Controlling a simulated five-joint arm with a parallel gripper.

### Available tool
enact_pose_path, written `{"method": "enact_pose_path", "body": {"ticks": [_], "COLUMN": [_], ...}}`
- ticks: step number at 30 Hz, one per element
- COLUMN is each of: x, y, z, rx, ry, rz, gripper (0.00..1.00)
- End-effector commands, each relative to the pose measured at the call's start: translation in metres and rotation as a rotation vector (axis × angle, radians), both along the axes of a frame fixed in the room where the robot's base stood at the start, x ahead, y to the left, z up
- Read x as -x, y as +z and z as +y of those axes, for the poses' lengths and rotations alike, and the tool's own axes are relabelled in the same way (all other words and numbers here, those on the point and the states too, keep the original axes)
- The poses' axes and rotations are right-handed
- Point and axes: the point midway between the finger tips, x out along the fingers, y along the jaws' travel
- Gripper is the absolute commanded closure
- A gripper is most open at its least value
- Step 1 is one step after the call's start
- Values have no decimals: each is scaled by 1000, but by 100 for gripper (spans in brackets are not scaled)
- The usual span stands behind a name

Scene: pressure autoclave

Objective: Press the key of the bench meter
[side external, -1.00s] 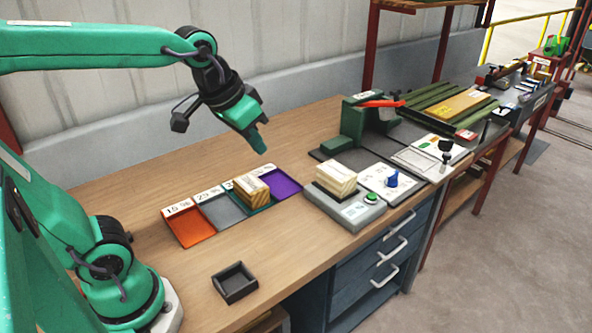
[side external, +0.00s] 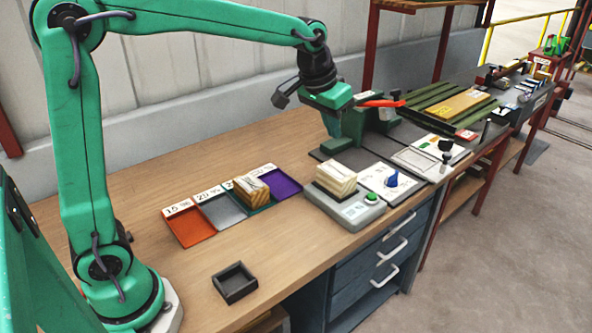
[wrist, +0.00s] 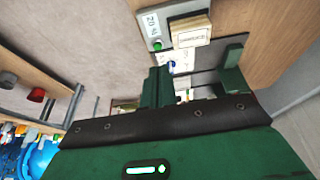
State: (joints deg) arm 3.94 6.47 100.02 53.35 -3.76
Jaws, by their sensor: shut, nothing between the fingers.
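The bench meter (side external: 348,212) is a light grey box near the front edge of the bench, with a small display and a round green key (side external: 372,197). A wooden block (side external: 337,178) sits on top of it. In the wrist view the meter (wrist: 180,11) is at the top, with the key (wrist: 157,45) and the block (wrist: 190,32) showing. My gripper (side external: 333,132) points down, shut and empty, above and behind the meter and apart from the key. In the wrist view its fingers (wrist: 155,84) appear below the key.
A panel with a blue knob (side external: 391,180) stands right of the meter. A green device with a red lever (side external: 383,103) is close beside my gripper. Coloured trays (side external: 190,228) with a wooden block lie left. A small black tray (side external: 234,283) sits in front.

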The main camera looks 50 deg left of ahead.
Motion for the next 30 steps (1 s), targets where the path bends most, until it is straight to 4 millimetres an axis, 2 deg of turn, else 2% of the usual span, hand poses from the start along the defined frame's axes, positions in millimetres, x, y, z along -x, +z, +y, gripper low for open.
{"method": "enact_pose_path", "body": {"ticks": [6,16,22,30], "x": [-37,-85,-101,-107], "y": [-19,-54,-68,-73], "z": [-8,-20,-24,-26], "rx": [2,3,4,4], "ry": [-1,-4,-3,-3], "rz": [23,53,63,66], "gripper": [100,100,100,100]}}
